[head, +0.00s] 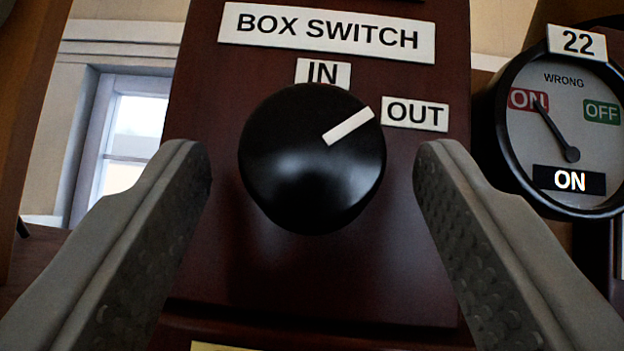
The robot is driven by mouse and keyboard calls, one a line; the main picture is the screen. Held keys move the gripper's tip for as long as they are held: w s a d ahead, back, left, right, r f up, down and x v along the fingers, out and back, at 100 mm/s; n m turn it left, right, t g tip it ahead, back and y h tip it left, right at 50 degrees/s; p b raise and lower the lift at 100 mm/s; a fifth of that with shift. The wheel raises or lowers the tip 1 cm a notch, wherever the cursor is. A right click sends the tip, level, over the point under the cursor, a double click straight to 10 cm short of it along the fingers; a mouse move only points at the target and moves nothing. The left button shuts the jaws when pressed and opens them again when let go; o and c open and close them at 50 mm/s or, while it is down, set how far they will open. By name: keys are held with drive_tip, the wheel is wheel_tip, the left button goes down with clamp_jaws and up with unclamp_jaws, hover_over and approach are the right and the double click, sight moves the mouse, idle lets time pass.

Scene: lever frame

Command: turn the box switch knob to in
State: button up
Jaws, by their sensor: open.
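The box switch knob (305,175) is round and black, mounted on a dark red-brown wooden panel (240,265). Its white pointer mark (348,126) points up and right, toward the OUT label (415,114). The IN label (323,73) sits above the knob, its lower edge partly hidden by it. The BOX SWITCH nameplate (327,33) is at the top of the panel. My gripper (312,165) is open, with one finger on each side of the knob. Gaps show between both fingers and the knob, and nothing is held.
A round dial (565,125) numbered 22 stands close on the right, its needle toward the red ON mark and its readout showing ON. A window (130,135) shows at the left behind the panel. A yellow label edge (220,346) shows at the bottom.

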drive_tip(key=shift+c, duration=0.2)
drive_tip(key=c, duration=0.9)
drive_tip(key=shift+c, duration=0.2)
drive_tip(key=shift+d+n+g+y, duration=0.15)
drive_tip(key=shift+n+g+y, duration=0.15)
drive_tip(key=shift+n+y, duration=1.1)
drive_tip(key=shift+d+r+n+g+y, duration=0.1)
drive_tip(key=shift+n+g+y, duration=0.55)
drive_tip(key=shift+n+y, duration=0.55)
drive_tip(key=shift+d+f+n+g+y, duration=0.15)
drive_tip(key=shift+n+g+y, duration=0.65)
drive_tip(key=shift+n, duration=0.75)
drive_tip(key=shift+d+r+n+g+y, duration=0.15)
drive_tip(key=shift+n+g+y, duration=0.3)
drive_tip(key=shift+n+y, duration=0.85)
drive_tip(key=shift+d+r+n+g+y, duration=0.1)
drive_tip(key=shift+n+g+y, duration=0.4)
drive_tip(key=shift+n+g, duration=0.75)
drive_tip(key=shift+d+r+n+g+y, duration=0.1)
drive_tip(key=shift+n+g+y, duration=0.6)
drive_tip(key=shift+n, duration=0.9)
drive_tip(key=shift+n+g, duration=0.55)
drive_tip(key=shift+n, duration=0.15)
